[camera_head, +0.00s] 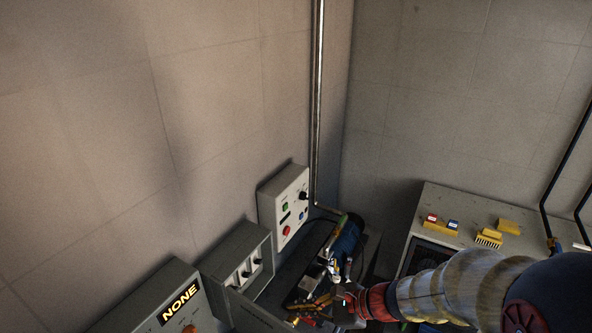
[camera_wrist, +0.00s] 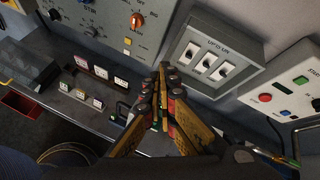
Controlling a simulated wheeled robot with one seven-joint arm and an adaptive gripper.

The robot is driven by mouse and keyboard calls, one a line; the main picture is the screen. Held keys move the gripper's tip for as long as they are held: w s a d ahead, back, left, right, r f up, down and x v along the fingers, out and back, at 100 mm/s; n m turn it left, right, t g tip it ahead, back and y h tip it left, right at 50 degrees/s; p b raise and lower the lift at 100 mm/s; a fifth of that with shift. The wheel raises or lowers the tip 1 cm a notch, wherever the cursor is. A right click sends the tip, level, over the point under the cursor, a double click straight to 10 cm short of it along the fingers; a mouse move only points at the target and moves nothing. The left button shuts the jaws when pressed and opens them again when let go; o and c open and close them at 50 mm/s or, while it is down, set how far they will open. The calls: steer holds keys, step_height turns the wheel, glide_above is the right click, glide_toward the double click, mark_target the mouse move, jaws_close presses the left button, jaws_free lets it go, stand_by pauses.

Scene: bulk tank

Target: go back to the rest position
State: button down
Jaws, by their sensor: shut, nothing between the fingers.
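My gripper (camera_wrist: 160,110) shows in the wrist view with its yellow and dark fingers brought together, nothing between them. It is in front of a grey panel with several white switches (camera_wrist: 205,60). In the head view my arm (camera_head: 440,290) reaches in from the lower right, and its red wrist part is over the dark bench. The fingertips are small there and hard to make out. No rest position is marked in either view.
A control box with red and green buttons (camera_head: 284,208) hangs on the wall, near a blue motor-like unit (camera_head: 345,240). A box labelled NONE (camera_head: 170,305) is at lower left. A grey cabinet (camera_head: 460,208) with yellow items stands at right. Small cards (camera_wrist: 98,103) lie on the bench.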

steer(key=s+d+r+n+g+h, duration=0.1)
steer(key=s+d+r+n+h, duration=0.35)
steer(key=s+r+n, duration=0.5)
steer(key=s+d+r+n+t+h, duration=0.2)
steer(key=s+d+r+n+h, duration=0.15)
steer(key=d, duration=0.35)
steer(key=s+d+r+n+t+h, duration=0.1)
steer(key=s+d+r+n+h, duration=0.15)
steer(key=s+d+n, duration=0.35)
step_height(320, 180, down, 26)
steer(key=w+m+b, duration=0.1)
steer(key=w+b, duration=0.1)
steer(key=b, duration=2.4)
steer(key=shift+w+d+b, duration=0.15)
steer(key=shift+w+b, duration=0.15)
